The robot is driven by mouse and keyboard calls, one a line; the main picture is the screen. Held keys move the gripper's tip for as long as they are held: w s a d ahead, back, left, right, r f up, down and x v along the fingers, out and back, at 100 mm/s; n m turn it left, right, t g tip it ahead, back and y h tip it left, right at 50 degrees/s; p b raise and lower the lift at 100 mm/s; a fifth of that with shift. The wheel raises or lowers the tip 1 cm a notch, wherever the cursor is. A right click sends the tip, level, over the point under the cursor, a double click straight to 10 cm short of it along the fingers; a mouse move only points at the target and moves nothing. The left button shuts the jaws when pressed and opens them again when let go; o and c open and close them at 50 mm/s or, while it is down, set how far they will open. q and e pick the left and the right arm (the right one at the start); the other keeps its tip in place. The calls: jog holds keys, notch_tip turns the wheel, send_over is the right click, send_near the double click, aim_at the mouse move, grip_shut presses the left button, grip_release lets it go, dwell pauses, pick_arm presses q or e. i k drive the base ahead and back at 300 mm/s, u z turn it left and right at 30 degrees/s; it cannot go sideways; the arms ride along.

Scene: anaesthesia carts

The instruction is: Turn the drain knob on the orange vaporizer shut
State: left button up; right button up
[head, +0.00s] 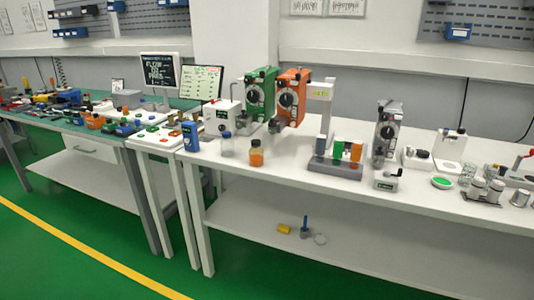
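The orange vaporizer (295,97) stands towards the back of the long white bench in the head view, right beside a green vaporizer (262,92). It has a dark round dial on its front and a grey lower part. Its drain knob is too small to make out, so I cannot tell how it is turned. Neither of my grippers shows in the head view.
The white bench (240,174) holds small bottles, including one with orange liquid (256,157), in front of the vaporizers. A grey vaporizer (388,130) and a stand with coloured blocks (335,165) are to the right. Green floor (90,245) lies clear in front.

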aim_at(272, 131)
jog(key=u, duration=1.2)
jog(key=k, duration=0.1)
jog(key=z, duration=2.15)
jog(key=i, duration=0.95)
jog(key=u, duration=0.85)
jog(key=i, duration=0.65)
jog(key=u, duration=0.7)
